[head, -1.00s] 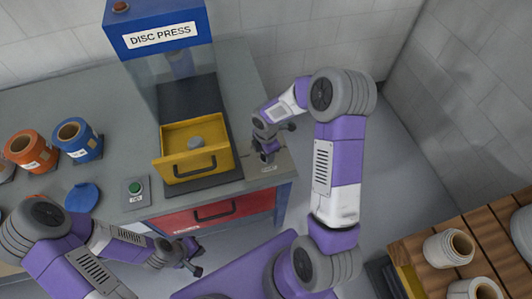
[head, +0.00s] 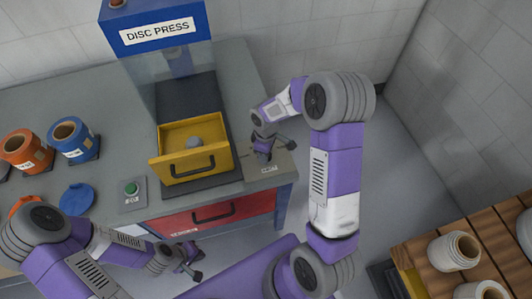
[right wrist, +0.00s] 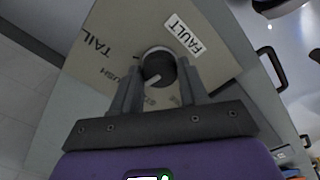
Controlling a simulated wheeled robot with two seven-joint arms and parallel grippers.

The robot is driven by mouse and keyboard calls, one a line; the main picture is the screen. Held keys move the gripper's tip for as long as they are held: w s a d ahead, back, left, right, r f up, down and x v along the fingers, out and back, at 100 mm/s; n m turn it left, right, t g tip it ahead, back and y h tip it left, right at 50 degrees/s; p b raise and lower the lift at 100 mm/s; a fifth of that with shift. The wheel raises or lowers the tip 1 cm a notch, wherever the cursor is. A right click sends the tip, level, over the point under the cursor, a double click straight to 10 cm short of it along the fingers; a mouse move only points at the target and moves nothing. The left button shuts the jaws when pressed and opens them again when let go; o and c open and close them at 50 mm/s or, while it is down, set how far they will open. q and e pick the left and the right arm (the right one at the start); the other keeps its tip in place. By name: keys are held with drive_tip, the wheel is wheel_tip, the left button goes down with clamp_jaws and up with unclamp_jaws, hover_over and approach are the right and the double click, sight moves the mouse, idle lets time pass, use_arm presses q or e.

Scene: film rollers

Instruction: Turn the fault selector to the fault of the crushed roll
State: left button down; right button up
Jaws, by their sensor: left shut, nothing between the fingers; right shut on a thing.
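The fault selector is a dark round knob (right wrist: 158,66) on a beige plate, seen in the right wrist view. A light pointer line on it points toward the lower left there. The plate carries a FAULT label (right wrist: 184,36), the word TAIL and a partly hidden word ending in USH; other lettering is covered. My right gripper (right wrist: 160,80) is shut on the knob, one finger on each side. In the head view the plate (head: 272,171) is at the bench's right corner, under my right gripper (head: 263,158). My left gripper (head: 194,262) is shut and empty before the bench front.
The disc press (head: 155,32) stands behind an open yellow drawer (head: 192,158). A green button (head: 131,188) sits left of it. Pale rolls (head: 453,250) stand on a wooden rack at lower right. No crushed roll is clearly discernible.

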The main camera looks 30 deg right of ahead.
drive_tip(key=shift+m, duration=0.8)
drive_tip(key=o, duration=1.1)
drive_tip(key=shift+c, duration=0.2)
wheel_tip(320, 180, up, 8)
drive_tip(key=shift+f+p, duration=0.2)
drive_tip(key=shift+p, duration=0.55)
